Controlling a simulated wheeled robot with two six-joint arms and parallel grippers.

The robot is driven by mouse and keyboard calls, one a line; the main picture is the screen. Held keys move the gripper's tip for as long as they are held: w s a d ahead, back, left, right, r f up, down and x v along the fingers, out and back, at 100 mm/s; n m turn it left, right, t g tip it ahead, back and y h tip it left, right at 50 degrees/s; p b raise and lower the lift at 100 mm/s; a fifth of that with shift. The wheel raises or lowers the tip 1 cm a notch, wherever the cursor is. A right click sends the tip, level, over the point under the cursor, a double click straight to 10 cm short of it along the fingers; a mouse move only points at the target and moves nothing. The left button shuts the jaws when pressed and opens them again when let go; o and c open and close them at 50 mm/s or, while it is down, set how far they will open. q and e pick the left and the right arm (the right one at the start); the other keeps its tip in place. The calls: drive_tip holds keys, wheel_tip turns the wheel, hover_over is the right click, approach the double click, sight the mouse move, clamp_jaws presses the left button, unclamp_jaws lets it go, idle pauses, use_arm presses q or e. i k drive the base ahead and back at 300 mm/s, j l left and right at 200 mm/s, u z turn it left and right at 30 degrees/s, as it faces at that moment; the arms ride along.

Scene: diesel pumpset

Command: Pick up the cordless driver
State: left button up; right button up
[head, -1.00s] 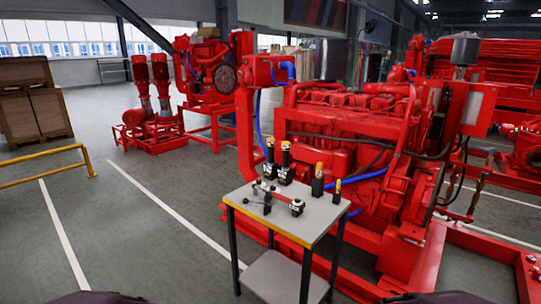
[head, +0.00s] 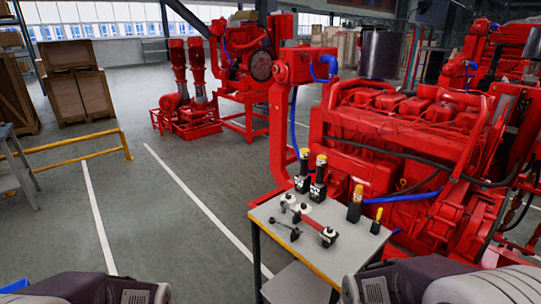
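A small grey-topped table (head: 273,212) with a yellow front edge stands before the red engine and carries several small tools. Two upright black tools with pale or yellow tops, one at the back left (head: 302,170) and one beside it (head: 318,180), stand close together. A third upright black-and-yellow tool (head: 355,205) stands to the right. A red-and-black tool (head: 314,224) lies near the middle. I cannot tell for certain which is the cordless driver. My two arms show at the bottom corners, but neither gripper is in view.
The red diesel engine (head: 400,140) stands directly behind the table. A yellow rail (head: 75,145), wooden crates (head: 78,95) and a grey bench (head: 15,165) are at the left. The floor left of the table is clear.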

sight(304, 153)
drive_tip(key=i+j+u, duration=0.2)
drive_tip(key=i+u, duration=0.6)
drive_tip(key=i+l+u, duration=0.1)
drive_tip(key=i+u, duration=0.25)
drive_tip(key=i, duration=0.2)
drive_tip(key=i+z, duration=0.35)
drive_tip(key=i+j+z, duration=0.2)
drive_tip(key=i+z, duration=0.2)
drive_tip(key=i+j+z, duration=0.35)
drive_tip(key=k+l, duration=0.05)
drive_tip(key=l, duration=0.05)
